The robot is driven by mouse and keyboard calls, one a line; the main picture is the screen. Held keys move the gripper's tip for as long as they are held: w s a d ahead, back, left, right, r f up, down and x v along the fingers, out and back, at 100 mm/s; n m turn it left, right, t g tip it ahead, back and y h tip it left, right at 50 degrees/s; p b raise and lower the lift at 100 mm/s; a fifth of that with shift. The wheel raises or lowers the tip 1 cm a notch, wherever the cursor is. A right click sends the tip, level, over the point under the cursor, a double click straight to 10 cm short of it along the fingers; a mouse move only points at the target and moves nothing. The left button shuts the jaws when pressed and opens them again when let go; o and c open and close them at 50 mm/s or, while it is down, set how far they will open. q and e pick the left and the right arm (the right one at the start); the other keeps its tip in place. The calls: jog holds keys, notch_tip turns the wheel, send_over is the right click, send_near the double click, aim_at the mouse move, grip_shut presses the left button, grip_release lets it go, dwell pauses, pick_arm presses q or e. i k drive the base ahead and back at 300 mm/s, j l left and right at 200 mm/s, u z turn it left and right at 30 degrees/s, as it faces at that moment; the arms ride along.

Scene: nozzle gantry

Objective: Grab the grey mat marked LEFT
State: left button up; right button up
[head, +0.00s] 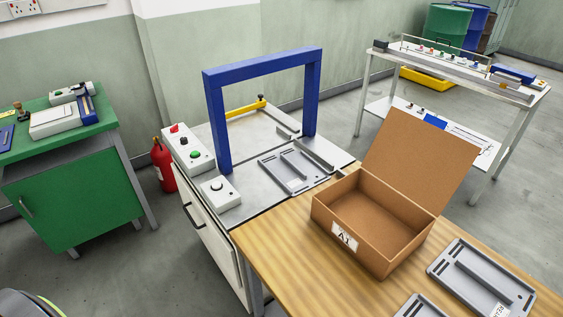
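No mat with a readable LEFT mark shows. A grey mat (466,263) with raised bars and slots lies on the wooden table at the right. Its white label is cut off by the bottom edge and seems to begin with REA. Another grey mat (414,309) is mostly cut off at the bottom edge, and no label shows on it. Neither of my grippers is in view.
An open cardboard box (405,246) marked A1 stands on the wooden table (290,262), left of the mats. The blue gantry frame (216,130) rises over the metal bench. Bare wood lies in front of the box. A green cabinet (80,190) stands at left.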

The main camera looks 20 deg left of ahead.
aim_at(297, 172)
jog(key=i+j, duration=0.2)
jog(key=j, duration=0.35)
jog(key=i+j, duration=0.15)
jog(key=j, duration=0.45)
jog(key=i+j, duration=0.2)
jog(key=j, duration=0.35)
jog(key=i+j, duration=0.2)
jog(key=j, duration=0.4)
jog(key=i+j, duration=0.15)
jog(key=j, duration=0.4)
jog(key=i+j, duration=0.2)
jog(key=j, duration=0.4)
jog(key=i+j, duration=0.2)
jog(key=j, duration=0.35)
jog(key=i+j, duration=0.2)
jog(key=j, duration=0.4)
jog(key=j+z, duration=0.15)
jog(key=z, duration=0.25)
jog(key=j+z, duration=0.15)
jog(key=z, duration=0.25)
jog(key=j+z, duration=0.15)
jog(key=z, duration=0.25)
jog(key=j+z, duration=0.15)
jog(key=z, duration=0.25)
